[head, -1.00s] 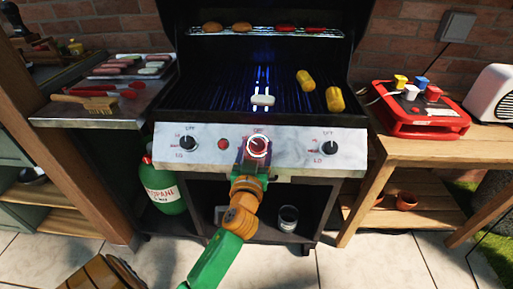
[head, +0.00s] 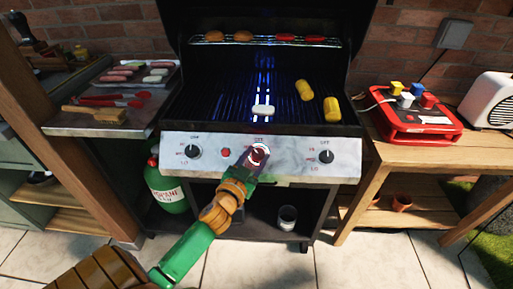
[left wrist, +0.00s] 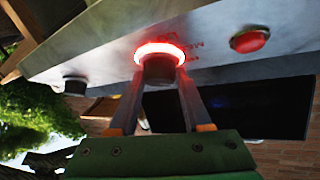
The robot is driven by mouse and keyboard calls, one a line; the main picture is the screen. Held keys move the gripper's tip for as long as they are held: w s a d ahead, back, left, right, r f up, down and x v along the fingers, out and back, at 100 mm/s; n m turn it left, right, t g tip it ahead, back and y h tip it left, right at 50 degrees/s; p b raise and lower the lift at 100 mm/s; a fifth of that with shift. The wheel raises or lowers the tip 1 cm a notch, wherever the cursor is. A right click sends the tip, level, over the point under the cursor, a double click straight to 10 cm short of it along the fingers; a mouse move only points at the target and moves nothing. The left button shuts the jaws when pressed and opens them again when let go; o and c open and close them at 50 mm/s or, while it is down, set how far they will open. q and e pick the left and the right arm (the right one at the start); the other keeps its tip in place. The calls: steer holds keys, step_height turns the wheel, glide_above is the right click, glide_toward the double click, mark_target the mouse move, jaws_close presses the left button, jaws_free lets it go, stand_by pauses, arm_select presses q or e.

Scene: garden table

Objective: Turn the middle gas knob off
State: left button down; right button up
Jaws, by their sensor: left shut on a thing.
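The middle gas knob (head: 259,153) sits on the grill's pale front panel (head: 290,150), with a red ring around it. My left gripper (head: 253,159) is shut on this knob, coming from below. In the left wrist view the dark knob (left wrist: 159,68) has a brightly glowing red ring, and a finger stands on each side of it. The knob's pointer is hidden or too small to read. Blue flames (head: 263,88) show at the middle of the grill. The right gripper is not in view.
A left knob (head: 193,151), a red button (head: 226,153) and a right knob (head: 326,157) share the panel. A white piece (head: 263,110) and yellow corn (head: 332,108) lie on the grate. A green propane tank (head: 166,188) stands below left.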

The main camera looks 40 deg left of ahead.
arm_select(q)
steer(key=m+h+p, duration=0.1)
steer(key=m+p, duration=0.1)
steer(key=m+h+p, duration=0.2)
steer(key=shift+a+r+g, duration=0.2)
steer(key=shift+r+g, duration=0.2)
steer(key=shift+f+m+g+h+p, duration=0.2)
steer(key=shift+m+g+h+p, duration=0.5)
steer(key=shift+m+h+p, duration=0.9)
steer(key=shift+m, duration=0.4)
steer(key=shift+c, duration=1.8)
jaws_free()
steer(key=shift+f, duration=0.1)
steer(key=v, duration=0.7)
